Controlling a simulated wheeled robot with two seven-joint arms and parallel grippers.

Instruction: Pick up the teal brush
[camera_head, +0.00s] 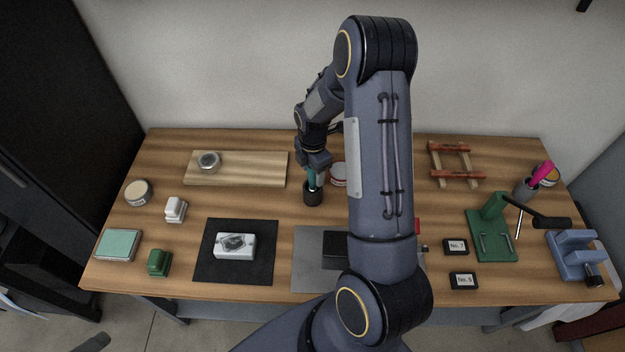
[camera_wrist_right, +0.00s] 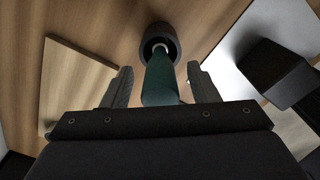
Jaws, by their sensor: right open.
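The teal brush (camera_head: 312,178) stands upright in a small dark cup (camera_head: 313,197) near the middle of the table. In the right wrist view the brush (camera_wrist_right: 160,80) runs between the two fingers, with its lower end in the round cup (camera_wrist_right: 159,36). My right gripper (camera_head: 313,166) is above the cup, around the upper part of the brush. Its fingers (camera_wrist_right: 157,88) are open, one on each side of the brush, with gaps between. My left gripper is not in view.
A black mat (camera_head: 210,270) and a grey mat (camera_head: 305,270) lie in front. My right arm hides part of the table.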

